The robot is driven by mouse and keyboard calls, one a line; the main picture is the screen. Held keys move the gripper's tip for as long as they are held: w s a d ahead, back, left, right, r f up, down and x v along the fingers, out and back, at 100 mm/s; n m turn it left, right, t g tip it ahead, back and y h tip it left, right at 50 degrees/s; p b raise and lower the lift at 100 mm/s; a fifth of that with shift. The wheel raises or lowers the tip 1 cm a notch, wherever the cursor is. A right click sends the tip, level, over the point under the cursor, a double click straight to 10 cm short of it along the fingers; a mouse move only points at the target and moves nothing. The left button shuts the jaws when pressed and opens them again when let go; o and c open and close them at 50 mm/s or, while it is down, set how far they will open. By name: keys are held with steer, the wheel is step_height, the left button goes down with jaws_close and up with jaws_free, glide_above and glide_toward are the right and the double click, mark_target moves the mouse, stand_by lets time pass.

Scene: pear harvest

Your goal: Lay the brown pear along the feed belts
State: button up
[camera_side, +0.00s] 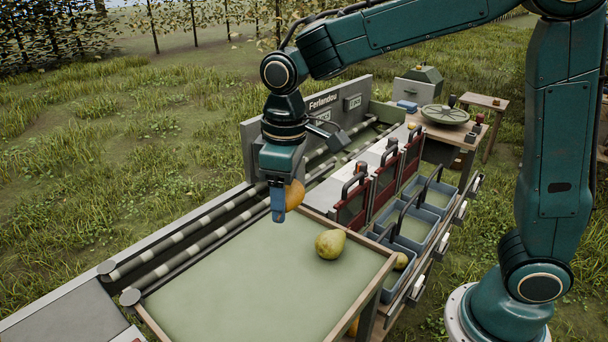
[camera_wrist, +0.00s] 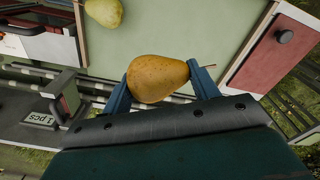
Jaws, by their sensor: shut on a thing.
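The brown pear (camera_wrist: 158,78) is between the two blue fingers of my gripper (camera_wrist: 160,85) in the wrist view, with a finger against each side. In the side view the pear (camera_side: 295,194) shows as an orange-brown shape, partly hidden by my gripper (camera_side: 280,205). My gripper is shut on it and holds it above the back edge of the green-topped table. The feed belts (camera_side: 190,228) are two long striped rollers running diagonally behind the table. In the wrist view they pass beneath and to the left of the pear.
A green-yellow pear (camera_side: 330,243) lies on the green table (camera_side: 230,285), near its right side. Red gates with dark handles (camera_side: 352,208) and blue bins (camera_side: 412,228) stand to the right. A grey panel (camera_side: 325,115) rises behind the belts. The table's left part is clear.

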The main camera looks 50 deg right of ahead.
steer(key=w+d+f+m+t, duration=0.1)
steer(key=w+d+f, duration=0.2)
steer(key=w, duration=0.5)
steer(key=w+d+f+m+t, duration=0.1)
steer(key=w+d+f+m, duration=0.1)
steer(key=w+d, duration=0.3)
steer(key=w+d+f+m+t, duration=0.1)
steer(key=w+d+f, duration=0.3)
steer(key=w, duration=0.8)
steer(key=shift+f+m, duration=0.35)
steer(key=shift+m, duration=0.35)
steer(key=shift+f, duration=0.1)
steer(key=shift+a+f, duration=0.1)
steer(key=shift+f, duration=3.95)
steer(key=o, duration=1.1)
